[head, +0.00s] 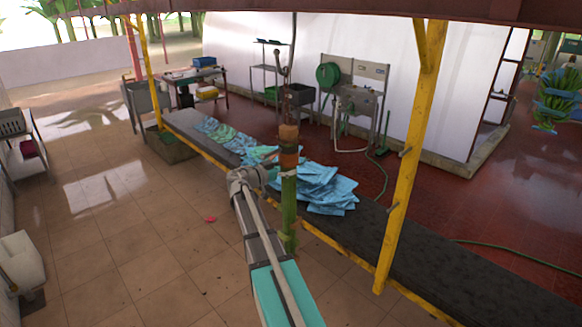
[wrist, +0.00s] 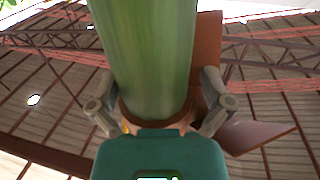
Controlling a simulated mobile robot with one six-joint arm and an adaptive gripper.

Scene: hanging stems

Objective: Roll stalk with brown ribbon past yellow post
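The hanging stalk (head: 288,205) is a thick green stem under a metal hook (head: 283,70), near the middle of the head view. A brown ribbon (head: 289,160) is wrapped around its upper part. In the wrist view the stalk (wrist: 145,50) rises between the two fingers of my gripper (wrist: 160,108), with brown ribbon (wrist: 207,45) behind and beside it. The fingers lie on either side of the stalk; whether both press on it is unclear. In the head view my gripper reaches the stalk from the left. The yellow post (head: 412,150) stands to the right, apart from the stalk.
Blue and green bags (head: 325,188) lie on a long dark strip (head: 440,260) behind the stalk. Another yellow post (head: 149,65) stands at the left. Sinks and a green hose reel (head: 328,75) are by the white wall. The tiled floor (head: 130,220) is mostly clear.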

